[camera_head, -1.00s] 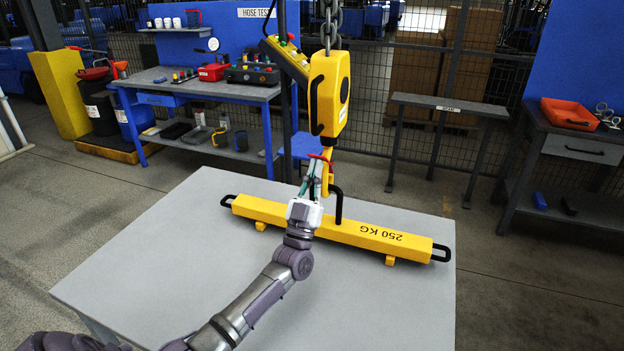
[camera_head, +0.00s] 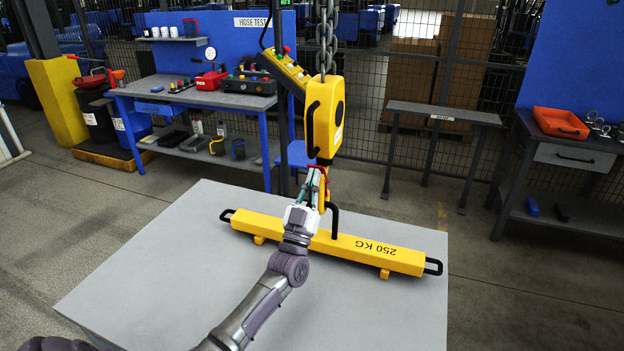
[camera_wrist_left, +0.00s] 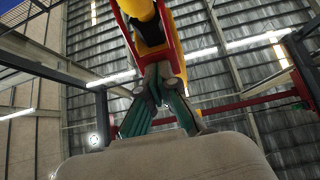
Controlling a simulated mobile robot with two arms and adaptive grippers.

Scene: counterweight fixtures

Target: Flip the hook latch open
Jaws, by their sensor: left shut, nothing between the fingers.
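The yellow crane hook (camera_head: 323,196) hangs under a yellow hoist block (camera_head: 325,118) on a chain. Its red latch (camera_head: 326,178) is at the upper part of the hook, partly hidden by my left gripper (camera_head: 316,171). The left gripper is shut and empty, with its fingertips at the latch. In the left wrist view, the fingertips (camera_wrist_left: 158,72) are right below the red latch (camera_wrist_left: 178,60) and appear to touch it. The hook (camera_wrist_left: 140,10) rises above them. Whether the latch is open is hard to tell. My right gripper is out of view.
A yellow 250 KG beam (camera_head: 375,254) with a black central loop (camera_head: 334,222) lies on the grey table (camera_head: 200,260) beneath the hook. The table's front is clear. A control pendant (camera_head: 284,70) hangs left of the hoist block. A workbench (camera_head: 190,98) stands behind.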

